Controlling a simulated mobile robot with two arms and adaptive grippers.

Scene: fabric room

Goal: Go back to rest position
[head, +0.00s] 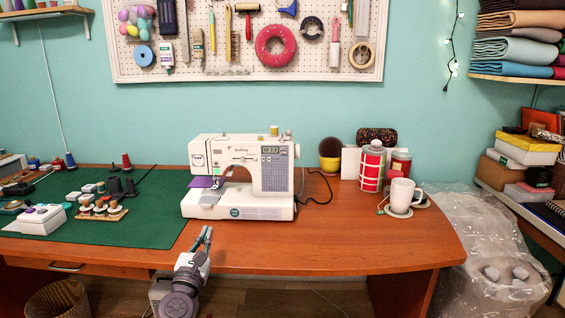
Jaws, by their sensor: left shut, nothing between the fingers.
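My left gripper (206,238) shows at the lower middle of the head view, in front of the table's front edge and below the sewing machine. Its fingers point up and are closed together, with nothing held between them. The arm below it is grey and white. My right gripper is not in the head view. The white sewing machine (225,205) stands on the wooden table (340,245), beyond the left gripper and apart from it.
A green cutting mat (140,232) with thread spools and small boxes covers the table's left. A white mug (402,194) and a red-and-white canister (371,168) stand at the right. A wicker basket (58,300) is below left. The table front right of the machine is clear.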

